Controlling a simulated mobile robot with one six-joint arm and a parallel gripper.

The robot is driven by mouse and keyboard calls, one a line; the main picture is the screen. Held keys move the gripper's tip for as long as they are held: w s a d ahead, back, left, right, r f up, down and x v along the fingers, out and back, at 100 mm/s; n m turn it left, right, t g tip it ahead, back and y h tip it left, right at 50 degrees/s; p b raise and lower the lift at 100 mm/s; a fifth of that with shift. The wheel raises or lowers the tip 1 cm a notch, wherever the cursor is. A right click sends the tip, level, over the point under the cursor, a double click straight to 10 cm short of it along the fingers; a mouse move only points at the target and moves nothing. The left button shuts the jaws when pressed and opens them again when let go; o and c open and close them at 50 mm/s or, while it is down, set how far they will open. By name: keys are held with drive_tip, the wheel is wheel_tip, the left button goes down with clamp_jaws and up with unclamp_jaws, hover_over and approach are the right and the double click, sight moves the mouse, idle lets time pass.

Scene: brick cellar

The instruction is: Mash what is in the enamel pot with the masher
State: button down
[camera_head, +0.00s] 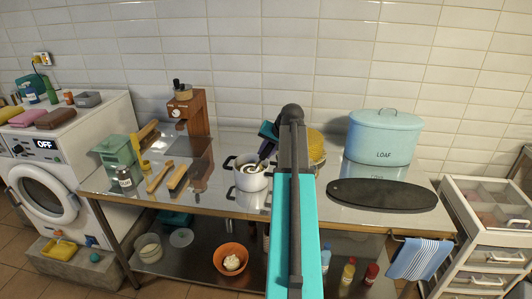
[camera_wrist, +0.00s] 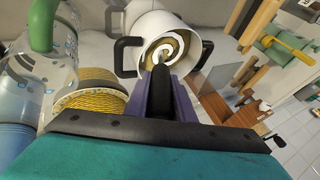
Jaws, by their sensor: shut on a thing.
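The white enamel pot (camera_head: 250,182) with dark handles stands on the steel table, left of my arm in the head view. It also shows at the top of the wrist view (camera_wrist: 148,24). My gripper (camera_head: 268,132) is above the pot, shut on the dark handle of the masher (camera_wrist: 162,82). The masher points down into the pot, and its pale spiral head lies inside the rim. Tan-yellow contents show around the spiral. I cannot tell how deep the head is pressed.
A yellow woven container (camera_head: 316,142) stands close right of the pot, partly behind my arm. A dark oval board (camera_head: 382,195) and a blue LOAF bin (camera_head: 384,138) are further right. Brushes (camera_head: 178,177) and a coffee grinder (camera_head: 188,112) are left. An orange bowl (camera_head: 230,258) is on the lower shelf.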

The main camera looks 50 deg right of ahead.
drive_tip(key=shift+r, duration=0.15)
drive_tip(key=shift+r+p, duration=1)
drive_tip(key=shift+r, duration=0.4)
drive_tip(key=shift+f, duration=0.15)
drive_tip(key=shift+f+b, duration=0.65)
drive_tip(key=shift+f, duration=0.75)
drive_tip(key=shift+r, duration=0.1)
drive_tip(key=shift+r+p, duration=1)
drive_tip(key=shift+r, duration=0.45)
drive_tip(key=shift+f, duration=0.1)
